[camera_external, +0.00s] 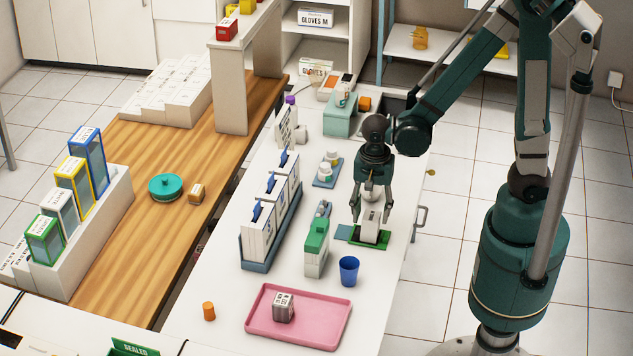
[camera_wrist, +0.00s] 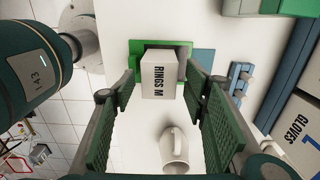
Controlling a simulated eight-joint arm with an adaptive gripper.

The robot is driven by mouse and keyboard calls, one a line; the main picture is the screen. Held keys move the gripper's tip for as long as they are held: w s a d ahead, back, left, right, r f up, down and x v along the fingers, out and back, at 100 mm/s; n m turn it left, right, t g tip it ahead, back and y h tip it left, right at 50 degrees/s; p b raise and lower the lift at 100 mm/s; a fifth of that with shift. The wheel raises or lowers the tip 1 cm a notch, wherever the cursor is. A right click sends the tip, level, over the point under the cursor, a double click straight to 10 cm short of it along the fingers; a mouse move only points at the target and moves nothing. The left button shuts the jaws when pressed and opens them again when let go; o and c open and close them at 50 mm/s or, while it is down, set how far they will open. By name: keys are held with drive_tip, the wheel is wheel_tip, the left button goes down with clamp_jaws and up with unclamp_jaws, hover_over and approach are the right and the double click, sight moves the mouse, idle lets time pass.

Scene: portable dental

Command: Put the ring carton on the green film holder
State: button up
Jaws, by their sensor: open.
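The ring carton (camera_wrist: 157,75), a white box marked "RINGS M", stands upright over the green film holder (camera_wrist: 137,47) in the wrist view. In the external view the carton (camera_external: 369,226) appears to rest on the green film holder (camera_external: 383,238), with green showing around its base. My gripper (camera_external: 371,212) points down just above it. In the wrist view my gripper (camera_wrist: 160,84) is open, its two fingers on either side of the carton with gaps between. The carton's far sides are hidden.
A blue pad (camera_external: 343,233) adjoins the holder. A blue cup (camera_external: 349,270), a green-topped carton (camera_external: 316,247) and a pink tray (camera_external: 318,335) with a small box (camera_external: 283,307) stand nearer the front. A white mug (camera_wrist: 174,148) shows close by in the wrist view.

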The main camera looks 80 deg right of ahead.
wheel_tip(320, 180, up, 9)
drive_tip(key=p, duration=0.1)
drive_tip(key=shift+p, duration=0.35)
drive_tip(key=shift+f, duration=0.1)
idle(0.7)
drive_tip(key=s+d+r+n+t, duration=0.2)
drive_tip(key=r+n+t, duration=0.1)
drive_tip(key=r+n, duration=0.5)
drive_tip(key=s+d+r+n+t, duration=0.3)
drive_tip(key=r+n, duration=0.4)
drive_tip(key=n, duration=0.3)
drive_tip(key=shift+d+r+t, duration=0.2)
drive_tip(key=shift+r+t, duration=0.2)
drive_tip(key=shift+t, duration=0.2)
idle(0.9)
